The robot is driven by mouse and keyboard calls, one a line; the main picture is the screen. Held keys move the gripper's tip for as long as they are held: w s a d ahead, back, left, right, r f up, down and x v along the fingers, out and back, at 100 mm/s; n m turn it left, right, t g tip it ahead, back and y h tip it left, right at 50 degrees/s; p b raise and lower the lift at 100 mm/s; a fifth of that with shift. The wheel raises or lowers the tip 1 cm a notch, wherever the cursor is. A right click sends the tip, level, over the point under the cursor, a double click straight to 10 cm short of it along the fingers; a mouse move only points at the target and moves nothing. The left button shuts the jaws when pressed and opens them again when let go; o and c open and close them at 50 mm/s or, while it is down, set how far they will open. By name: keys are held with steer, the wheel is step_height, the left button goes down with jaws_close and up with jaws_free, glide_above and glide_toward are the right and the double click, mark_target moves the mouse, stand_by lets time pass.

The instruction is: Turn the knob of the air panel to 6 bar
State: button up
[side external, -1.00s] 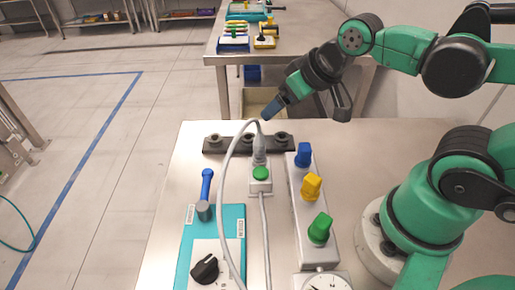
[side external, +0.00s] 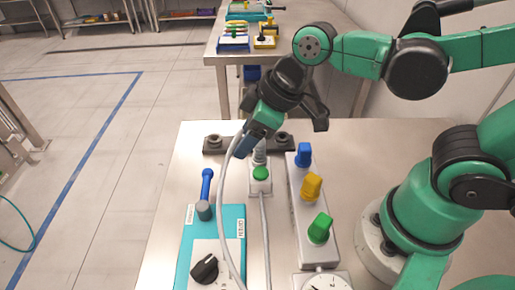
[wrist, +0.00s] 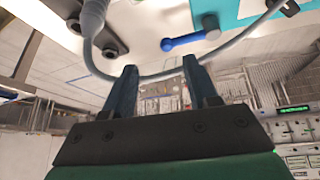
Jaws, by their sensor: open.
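A teal panel (side external: 234,222) at the lower middle of the side view carries a black knob (side external: 204,268) on a white plate. Right of it, a grey block (side external: 302,213) bears blue, yellow and green knobs, with a round gauge (side external: 327,283) at its near end, cut by the frame edge. The gauge reading and knob markings are too small to read. My gripper (side external: 244,146) is above the back of the bench, far from the black knob. In the wrist view its fingers (wrist: 160,85) are apart with nothing held between them; the teal panel (wrist: 235,12) is at the top right.
A grey hose (side external: 222,200) arches beside my fingertips and crosses the teal panel. It also passes near the fingertips in the wrist view (wrist: 150,78). A dark rack (side external: 212,144) lies at the back. The bench's left front is clear.

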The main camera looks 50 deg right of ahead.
mark_target(204, 264)
steer(key=s+a+f+n+g, duration=0.1)
steer(key=s+a+n, duration=0.1)
steer(key=a+n, duration=0.1)
steer(key=s+a+f+n+g+y, duration=0.1)
steer(key=s+a+n+g, duration=0.1)
steer(key=a+n, duration=0.2)
steer(key=s+a+f+n+g, duration=0.1)
steer(key=s+a+n+g, duration=0.1)
steer(key=a+n, duration=0.2)
steer(key=shift+s+a+f+y, duration=0.1)
steer(key=shift+a+f+y, duration=0.1)
steer(key=shift+a, duration=0.3)
steer(key=shift+s+a+f+y, duration=0.1)
steer(key=shift+a+f+y, duration=0.1)
steer(key=shift+a, duration=0.3)
steer(key=shift+x, duration=2.75)
steer(key=shift+c, duration=0.2)
jaws_close()
